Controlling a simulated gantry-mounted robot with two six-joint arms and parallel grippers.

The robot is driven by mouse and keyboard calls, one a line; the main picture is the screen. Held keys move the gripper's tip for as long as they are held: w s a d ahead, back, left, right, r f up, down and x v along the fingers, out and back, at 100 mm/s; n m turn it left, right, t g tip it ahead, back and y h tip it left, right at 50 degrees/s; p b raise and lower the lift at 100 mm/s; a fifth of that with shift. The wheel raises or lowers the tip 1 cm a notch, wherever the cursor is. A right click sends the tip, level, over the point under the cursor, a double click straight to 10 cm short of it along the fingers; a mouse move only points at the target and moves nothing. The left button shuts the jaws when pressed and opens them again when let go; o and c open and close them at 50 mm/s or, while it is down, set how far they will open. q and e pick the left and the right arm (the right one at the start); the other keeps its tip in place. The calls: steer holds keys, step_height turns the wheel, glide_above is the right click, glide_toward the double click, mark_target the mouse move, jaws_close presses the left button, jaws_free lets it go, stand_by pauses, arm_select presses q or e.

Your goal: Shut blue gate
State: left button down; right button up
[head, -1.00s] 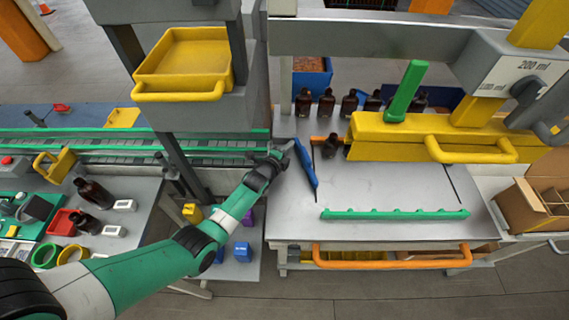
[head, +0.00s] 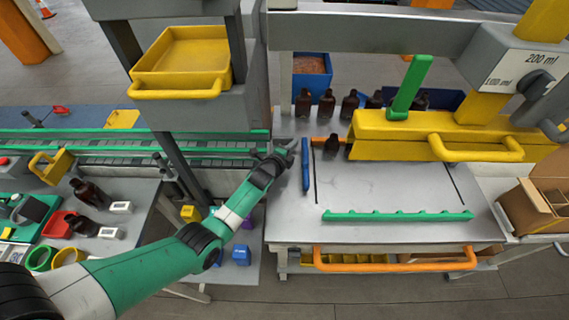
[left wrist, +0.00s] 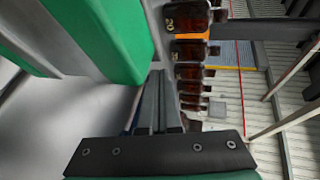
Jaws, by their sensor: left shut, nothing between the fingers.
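The blue gate (head: 305,167) is a narrow upright-looking bar at the left side of the grey table, running front to back in the head view. My left gripper (head: 285,152) is just left of the gate's far part, with a small gap seeming to lie between them. In the left wrist view the left gripper's fingers (left wrist: 160,103) are together and empty. A thin blue sliver beside the fingers may be the gate, mostly hidden. My right gripper is in neither view.
Several amber bottles (head: 327,104) stand in a row behind the table; one bottle (head: 333,146) stands near an orange bar. A yellow housing (head: 400,135) with a green lever (head: 408,88) hangs over the back right. A green toothed rail (head: 397,215) lies at the front. The table's middle is clear.

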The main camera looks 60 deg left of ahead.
arm_select(q)
steer(key=shift+s+d+r+p, duration=0.15)
steer(key=shift+s+r+p, duration=0.1)
steer(key=shift+p, duration=0.1)
steer(key=p+v, duration=0.3)
steer(key=v, duration=0.1)
steer(key=shift+s+d+r, duration=0.15)
steer(key=shift+s+r, duration=0.05)
steer(key=shift+s, duration=0.05)
steer(key=v, duration=0.2)
steer(key=p+v, duration=0.1)
steer(key=v, duration=0.3)
steer(key=shift+s+d+f+p, duration=0.1)
steer(key=shift+s+f+p, duration=0.1)
steer(key=shift+p, duration=0.2)
